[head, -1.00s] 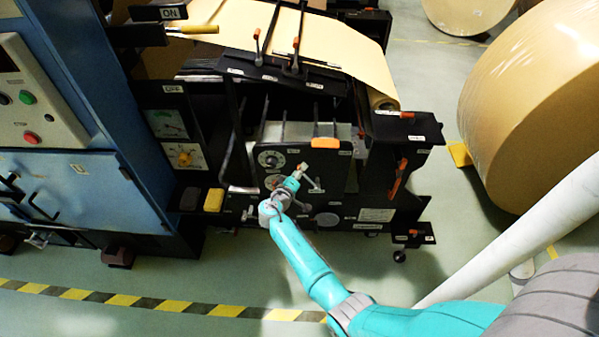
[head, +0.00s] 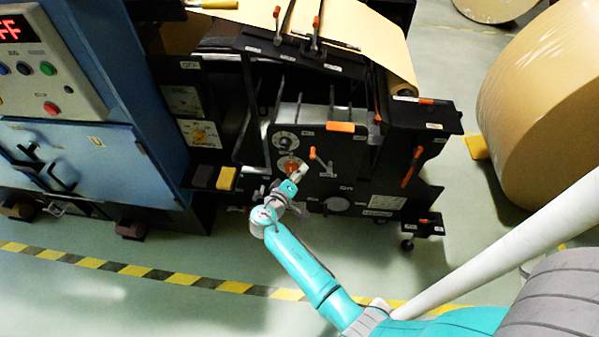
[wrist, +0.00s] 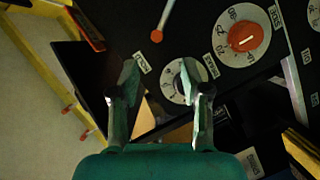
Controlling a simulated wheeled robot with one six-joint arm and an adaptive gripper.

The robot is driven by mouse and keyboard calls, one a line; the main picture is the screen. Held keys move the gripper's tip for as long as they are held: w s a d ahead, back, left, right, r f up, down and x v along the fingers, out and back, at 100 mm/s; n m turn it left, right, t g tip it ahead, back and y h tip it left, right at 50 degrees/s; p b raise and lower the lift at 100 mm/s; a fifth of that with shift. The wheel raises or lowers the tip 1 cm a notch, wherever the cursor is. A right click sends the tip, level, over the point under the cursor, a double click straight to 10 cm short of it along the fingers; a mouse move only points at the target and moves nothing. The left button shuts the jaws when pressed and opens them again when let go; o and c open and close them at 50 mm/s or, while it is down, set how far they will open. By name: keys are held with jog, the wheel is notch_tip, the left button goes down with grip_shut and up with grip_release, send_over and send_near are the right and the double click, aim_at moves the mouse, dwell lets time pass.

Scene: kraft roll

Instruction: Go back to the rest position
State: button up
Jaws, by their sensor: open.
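My gripper (wrist: 170,80) is open and empty in the wrist view, with its two fingers apart in front of the black machine panel. A dial with a white face and dark centre (wrist: 182,80) shows between and behind the fingers. A dial with a red-orange knob (wrist: 243,40) is up and right of them, apart from the fingers. In the head view my gripper (head: 296,178) is small and sits in front of the black panel (head: 340,165), just below the dials. I cannot tell its exact distance from the panel.
Orange-handled levers (head: 412,166) stick out from the machine. A blue cabinet (head: 75,160) stands at left. A large kraft roll (head: 545,100) stands at right. Open floor (head: 215,270) with a yellow-black stripe (head: 130,269) lies in front of the machine.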

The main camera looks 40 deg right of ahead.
dwell(0.3)
jog(key=s+a+f+n+t+y, duration=0.25)
jog(key=s+a+f+y, duration=0.3)
jog(key=s+f, duration=0.4)
jog(key=s+a+r+n+t+y, duration=0.1)
jog(key=s+a+y, duration=0.2)
jog(key=s+a, duration=0.45)
jog(key=s+a+r+n+t+y, duration=0.1)
jog(key=s+a+t+y, duration=0.2)
jog(key=s, duration=0.7)
jog(key=s+a+r+m+t+y, duration=0.1)
jog(key=s+a+r, duration=0.1)
jog(key=s+r, duration=0.3)
jog(key=s+a+r+m+y, duration=0.1)
jog(key=s+r, duration=0.4)
jog(key=r, duration=0.6)
jog(key=s+a+r+m+t+y, duration=0.1)
jog(key=s+a+r, duration=0.3)
jog(key=r, duration=0.4)
jog(key=shift+s+r+t, duration=0.15)
jog(key=shift+s+t, duration=0.2)
jog(key=shift+s, duration=0.05)
